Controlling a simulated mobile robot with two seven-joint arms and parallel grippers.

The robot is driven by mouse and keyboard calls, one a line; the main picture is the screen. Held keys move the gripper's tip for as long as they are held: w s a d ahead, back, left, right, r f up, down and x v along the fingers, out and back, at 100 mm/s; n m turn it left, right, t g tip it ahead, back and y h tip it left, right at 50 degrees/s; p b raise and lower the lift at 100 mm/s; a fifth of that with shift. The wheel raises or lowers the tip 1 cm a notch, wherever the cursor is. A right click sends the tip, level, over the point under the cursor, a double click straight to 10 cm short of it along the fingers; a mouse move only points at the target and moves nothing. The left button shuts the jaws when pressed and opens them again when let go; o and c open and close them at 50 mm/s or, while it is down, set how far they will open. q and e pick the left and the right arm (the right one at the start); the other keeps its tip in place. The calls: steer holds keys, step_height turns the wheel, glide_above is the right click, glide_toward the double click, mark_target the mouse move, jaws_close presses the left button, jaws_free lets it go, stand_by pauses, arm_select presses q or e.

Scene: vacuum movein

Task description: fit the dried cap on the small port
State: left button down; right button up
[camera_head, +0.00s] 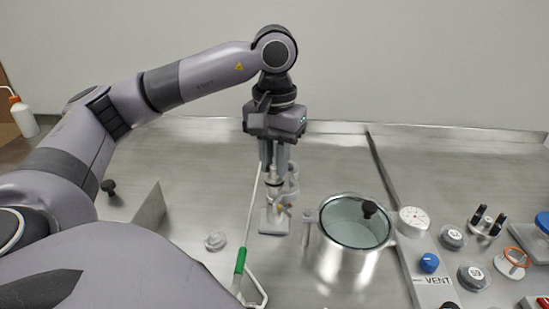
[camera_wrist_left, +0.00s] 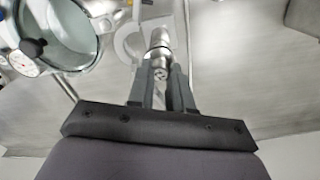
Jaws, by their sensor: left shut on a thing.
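My left gripper (camera_head: 274,165) points down over the bench and is shut on a small silver cylindrical piece, apparently the cap. In the left wrist view the piece (camera_wrist_left: 160,45) stands between the fingers (camera_wrist_left: 163,88) and extends beyond their tips. Directly below is a small metal stand with a fitting (camera_head: 274,222), perhaps the small port. The fingers and held piece partly hide it, so I cannot tell whether they touch. My right gripper is not in view.
A metal pot (camera_head: 345,262) with a glass lid (camera_head: 350,230) stands close on the right. A pale rod with a green sleeve (camera_head: 240,262) passes left of the stand, near a small round piece (camera_head: 215,241).

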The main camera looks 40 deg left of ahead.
arm_select(q)
steer(key=shift+f, duration=0.1)
stand_by(0.3)
steer(key=c, duration=0.9)
jaws_free()
steer(key=shift+c, duration=0.2)
step_height(320, 180, up, 6)
steer(key=shift+r+p, duration=0.25)
steer(key=shift+p, duration=0.25)
steer(key=shift+r, duration=0.4)
steer(key=shift+d+f, duration=0.1)
